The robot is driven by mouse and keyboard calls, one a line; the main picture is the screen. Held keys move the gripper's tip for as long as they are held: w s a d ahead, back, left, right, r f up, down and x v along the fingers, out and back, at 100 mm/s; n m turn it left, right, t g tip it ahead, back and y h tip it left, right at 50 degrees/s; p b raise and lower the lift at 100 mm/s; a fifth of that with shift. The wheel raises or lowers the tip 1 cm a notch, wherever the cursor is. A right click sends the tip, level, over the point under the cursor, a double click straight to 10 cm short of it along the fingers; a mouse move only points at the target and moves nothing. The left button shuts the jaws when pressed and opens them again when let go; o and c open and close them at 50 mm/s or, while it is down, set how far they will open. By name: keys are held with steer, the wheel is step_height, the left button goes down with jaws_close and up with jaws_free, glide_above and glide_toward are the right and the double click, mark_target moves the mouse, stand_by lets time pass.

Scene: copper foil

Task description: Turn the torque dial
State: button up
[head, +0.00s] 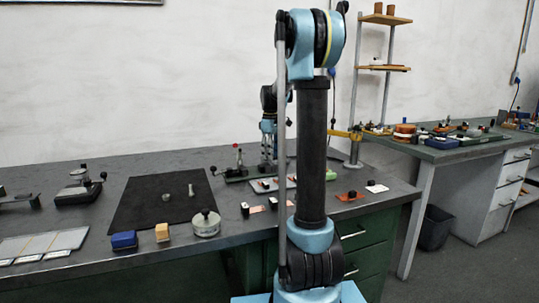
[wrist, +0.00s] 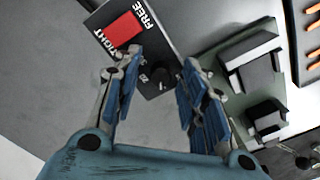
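In the wrist view a small black dial (wrist: 161,76) stands on a dark plate (wrist: 165,42). The plate carries a red square (wrist: 121,30) and the white words TIGHT and FREE. My gripper (wrist: 162,62) is open, with one blue finger on each side of the dial; I cannot tell whether either finger touches it. In the head view my gripper (head: 268,131) points down over the back of the bench, near a green-based fixture (head: 237,176). I cannot make out the dial in the head view.
To the right of the dial in the wrist view are grey blocks (wrist: 245,65) on a green base. In the head view a black mat (head: 150,203), a round metal tin (head: 206,223), a blue block (head: 124,240) and a shelf stand (head: 383,68) share the bench area.

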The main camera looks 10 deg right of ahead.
jaws_close()
steer(key=shift+m, duration=0.4)
steer(key=m, duration=0.4)
steer(key=shift+m, duration=0.4)
steer(key=m, duration=1.1)
steer(key=shift+m, duration=0.4)
steer(key=m, duration=0.6)
steer(key=shift+m, duration=0.3)
steer(key=shift+w, duration=0.1)
steer(key=shift+o, duration=0.6)
jaws_free()
